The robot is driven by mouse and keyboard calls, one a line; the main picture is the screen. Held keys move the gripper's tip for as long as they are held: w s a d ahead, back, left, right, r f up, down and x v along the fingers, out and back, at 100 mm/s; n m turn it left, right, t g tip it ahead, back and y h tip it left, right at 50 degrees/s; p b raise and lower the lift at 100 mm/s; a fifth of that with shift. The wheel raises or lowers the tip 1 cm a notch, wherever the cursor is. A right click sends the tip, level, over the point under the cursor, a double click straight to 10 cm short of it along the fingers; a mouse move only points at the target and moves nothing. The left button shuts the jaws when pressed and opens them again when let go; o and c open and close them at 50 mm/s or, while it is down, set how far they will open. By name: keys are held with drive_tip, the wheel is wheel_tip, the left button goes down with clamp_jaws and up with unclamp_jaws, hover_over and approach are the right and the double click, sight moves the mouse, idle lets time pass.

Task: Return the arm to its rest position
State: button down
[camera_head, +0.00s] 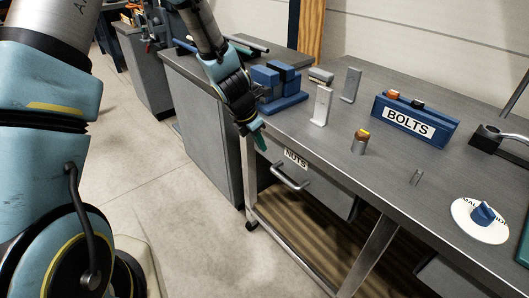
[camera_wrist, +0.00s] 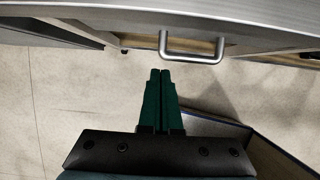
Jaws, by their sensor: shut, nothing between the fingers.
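My arm comes down from the top of the head view, in front of the workbench. My gripper (camera_head: 259,140) hangs at the bench's front edge, near its left corner, above and left of the drawer marked NUTS. In the wrist view its two green fingers (camera_wrist: 161,75) lie side by side, closed, with nothing between them. They point toward the drawer's metal handle (camera_wrist: 192,46) and appear apart from it. The same handle shows in the head view (camera_head: 292,183), below and right of the gripper. The drawer (camera_head: 325,190) looks shut.
On the grey bench (camera_head: 330,135) stand a blue vise (camera_head: 278,88), two upright metal brackets, a blue BOLTS bin (camera_head: 415,122), a small cylinder with an orange and yellow top (camera_head: 360,142) and a white dial plate (camera_head: 480,220). The floor (camera_head: 150,165) left of the bench is clear.

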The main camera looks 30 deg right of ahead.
drive_tip(key=shift+v, duration=1.05)
drive_tip(key=a+r+m+y, duration=0.1)
drive_tip(key=a+r+m, duration=0.3)
drive_tip(key=a+m, duration=0.3)
drive_tip(key=s+a+r+m+y, duration=0.1)
drive_tip(key=a+r+m, duration=0.3)
drive_tip(key=a, duration=1.3)
drive_tip(key=s+a+r+m+y, duration=0.1)
drive_tip(key=a+r+m, duration=0.3)
drive_tip(key=a+m, duration=0.6)
drive_tip(key=shift+s+a+t+y, duration=0.25)
drive_tip(key=shift+a+t+y, duration=0.25)
drive_tip(key=shift+a, duration=0.5)
drive_tip(key=shift+r, duration=0.15)
